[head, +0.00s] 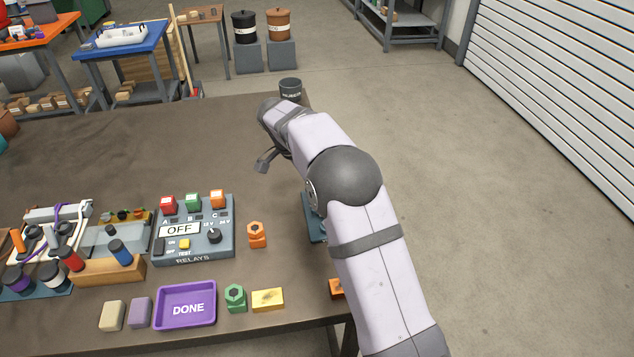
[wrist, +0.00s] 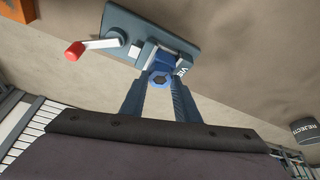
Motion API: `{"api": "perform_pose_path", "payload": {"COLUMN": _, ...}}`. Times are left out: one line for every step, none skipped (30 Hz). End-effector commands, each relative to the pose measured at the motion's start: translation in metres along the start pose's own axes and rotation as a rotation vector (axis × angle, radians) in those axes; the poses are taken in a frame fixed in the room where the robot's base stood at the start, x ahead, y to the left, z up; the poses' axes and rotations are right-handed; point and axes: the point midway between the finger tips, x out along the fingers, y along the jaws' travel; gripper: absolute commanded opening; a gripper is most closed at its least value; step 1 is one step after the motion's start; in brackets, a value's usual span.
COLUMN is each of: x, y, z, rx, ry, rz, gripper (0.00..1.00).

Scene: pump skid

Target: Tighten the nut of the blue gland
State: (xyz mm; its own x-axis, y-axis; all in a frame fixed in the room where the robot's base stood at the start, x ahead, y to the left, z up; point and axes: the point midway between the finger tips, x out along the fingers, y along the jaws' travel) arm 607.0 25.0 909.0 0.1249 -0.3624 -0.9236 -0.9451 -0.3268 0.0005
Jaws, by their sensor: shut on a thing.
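My gripper (wrist: 160,85) is shut on this nut, with a dark finger on each side. In the head view a part of the blue plate (head: 313,220) shows beside my arm. My arm hides the nut and the fingertips there.
A lever with a red knob (wrist: 74,51) sticks out from the plate. A dark reject bin (head: 290,88) stands at the far table edge. The relay box (head: 167,246), an orange gland (head: 257,235), a green gland (head: 235,297) and a purple DONE tray (head: 187,326) are to the left.

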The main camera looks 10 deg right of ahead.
Motion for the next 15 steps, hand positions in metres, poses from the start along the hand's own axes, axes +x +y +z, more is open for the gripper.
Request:
{"api": "perform_pose_path", "payload": {"x": 0.0, "y": 0.0, "z": 0.001, "rx": 0.0, "ry": -0.002, "rz": 0.0, "gripper": 0.06}}
{"api": "perform_pose_path", "payload": {"x": 0.0, "y": 0.0, "z": 0.001, "rx": 0.0, "ry": -0.002, "rz": 0.0, "gripper": 0.06}}
{"api": "perform_pose_path", "payload": {"x": 0.0, "y": 0.0, "z": 0.001, "rx": 0.0, "ry": -0.002, "rz": 0.0, "gripper": 0.06}}
{"api": "perform_pose_path", "payload": {"x": 0.0, "y": 0.0, "z": 0.001, "rx": 0.0, "ry": -0.002, "rz": 0.0, "gripper": 0.06}}
{"api": "perform_pose_path", "payload": {"x": 0.0, "y": 0.0, "z": 0.001, "rx": 0.0, "ry": -0.002, "rz": 0.0, "gripper": 0.33}}
{"api": "perform_pose_path", "payload": {"x": 0.0, "y": 0.0, "z": 0.001, "rx": 0.0, "ry": -0.002, "rz": 0.0, "gripper": 0.43}}
{"api": "perform_pose_path", "payload": {"x": 0.0, "y": 0.0, "z": 0.0009, "rx": 0.0, "ry": -0.002, "rz": 0.0, "gripper": 0.48}}
{"api": "perform_pose_path", "payload": {"x": 0.0, "y": 0.0, "z": 0.0008, "rx": 0.0, "ry": -0.002, "rz": 0.0, "gripper": 0.48}}
{"api": "perform_pose_path", "payload": {"x": 0.0, "y": 0.0, "z": 0.0008, "rx": -0.001, "ry": -0.002, "rz": 0.0, "gripper": 0.48}}
{"api": "perform_pose_path", "payload": {"x": 0.0, "y": 0.0, "z": 0.0007, "rx": -0.001, "ry": -0.002, "rz": 0.0, "gripper": 0.48}}
{"api": "perform_pose_path", "payload": {"x": 0.0, "y": 0.0, "z": 0.0006, "rx": -0.001, "ry": -0.001, "rz": 0.0, "gripper": 0.48}}
{"api": "perform_pose_path", "payload": {"x": 0.0, "y": 0.0, "z": 0.0005, "rx": -0.001, "ry": -0.001, "rz": 0.0, "gripper": 0.48}}
{"api": "perform_pose_path", "payload": {"x": 0.0, "y": 0.0, "z": 0.0005, "rx": -0.001, "ry": -0.001, "rz": 0.0, "gripper": 0.48}}
{"api": "perform_pose_path", "payload": {"x": 0.0, "y": 0.0, "z": 0.0005, "rx": -0.001, "ry": -0.001, "rz": 0.0, "gripper": 0.48}}
{"api": "perform_pose_path", "payload": {"x": -0.0002, "y": 0.0, "z": 0.0004, "rx": -0.001, "ry": -0.001, "rz": 0.0, "gripper": 0.48}}
